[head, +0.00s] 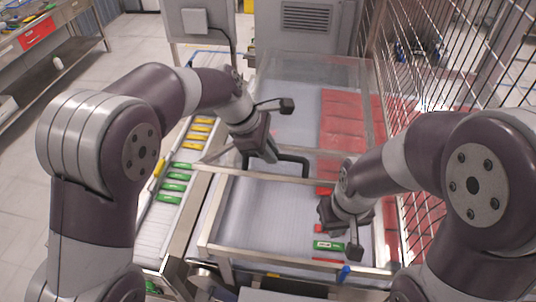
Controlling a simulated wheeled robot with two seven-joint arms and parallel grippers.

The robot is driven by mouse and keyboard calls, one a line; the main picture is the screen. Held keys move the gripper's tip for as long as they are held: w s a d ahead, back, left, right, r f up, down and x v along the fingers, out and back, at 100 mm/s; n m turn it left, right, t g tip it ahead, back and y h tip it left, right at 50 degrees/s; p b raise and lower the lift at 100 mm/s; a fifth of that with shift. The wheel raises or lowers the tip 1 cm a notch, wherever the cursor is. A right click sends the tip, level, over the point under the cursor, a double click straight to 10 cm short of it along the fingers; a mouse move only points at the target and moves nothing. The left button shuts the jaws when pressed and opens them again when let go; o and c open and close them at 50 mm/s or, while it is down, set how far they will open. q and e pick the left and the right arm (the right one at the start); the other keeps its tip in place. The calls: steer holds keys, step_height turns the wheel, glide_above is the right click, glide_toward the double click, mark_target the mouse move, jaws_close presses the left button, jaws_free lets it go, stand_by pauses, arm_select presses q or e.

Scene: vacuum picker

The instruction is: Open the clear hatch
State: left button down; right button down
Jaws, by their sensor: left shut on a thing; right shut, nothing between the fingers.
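The clear hatch (300,88) is a see-through panel in a metal frame over the machine's bed, in the middle of the head view. A black bar handle (306,165) sits at its near side. My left gripper (270,153) is shut on the handle, at its left end; the fingertips are partly hidden. I cannot tell clearly how far the panel is raised. My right gripper (345,243) is shut and empty, pointing down over the front right of the machine, above the green pack (327,245).
A conveyor (150,232) with green and yellow packs runs along the left. A wire fence (440,60) stands close on the right. A workbench (75,50) is far left, with open floor before it.

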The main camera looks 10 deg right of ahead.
arm_select(q)
steer(key=shift+w+f, duration=0.1)
steer(key=shift+f, duration=0.15)
